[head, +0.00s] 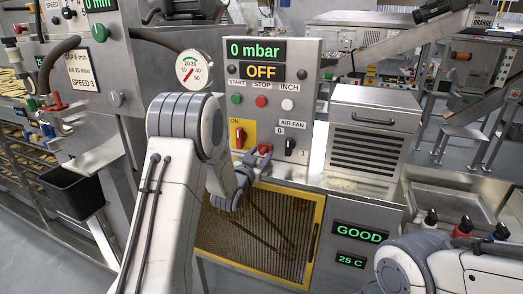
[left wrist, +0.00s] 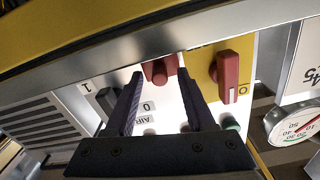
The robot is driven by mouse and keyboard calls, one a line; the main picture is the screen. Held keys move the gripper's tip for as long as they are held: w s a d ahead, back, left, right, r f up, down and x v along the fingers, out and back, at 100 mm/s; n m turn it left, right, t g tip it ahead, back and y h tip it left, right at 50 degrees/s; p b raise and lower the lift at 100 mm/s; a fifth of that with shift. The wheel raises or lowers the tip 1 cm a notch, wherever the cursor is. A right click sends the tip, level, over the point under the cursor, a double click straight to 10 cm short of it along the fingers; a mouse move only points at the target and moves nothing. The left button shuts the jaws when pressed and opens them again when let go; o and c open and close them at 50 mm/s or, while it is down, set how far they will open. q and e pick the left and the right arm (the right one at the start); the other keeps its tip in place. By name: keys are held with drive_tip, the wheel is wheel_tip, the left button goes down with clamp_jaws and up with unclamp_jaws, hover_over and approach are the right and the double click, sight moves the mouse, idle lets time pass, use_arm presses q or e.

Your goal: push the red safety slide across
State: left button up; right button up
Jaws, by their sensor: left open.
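The red slide (head: 264,149) is a small red block low on the grey control panel, between the red switch on its yellow plate and the black air fan switch. It also shows in the left wrist view (left wrist: 160,70), which is upside down. My left gripper (head: 256,163) is open at the front of the panel, close to the red slide. In the left wrist view the two dark fingers (left wrist: 160,78) stand apart, with the red slide between their tips. I cannot tell whether either finger touches it. My right gripper is out of view.
The red rotary switch (head: 240,138) and black air fan switch (head: 290,145) stand close on either side. The panel shows "0 mbar" and "OFF". A yellow-framed mesh door (head: 310,215) lies below. A louvred steel box (head: 366,145) stands to the right.

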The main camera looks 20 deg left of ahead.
use_arm(q)
drive_tip(key=shift+w, duration=0.3)
clamp_jaws()
idle(1.3)
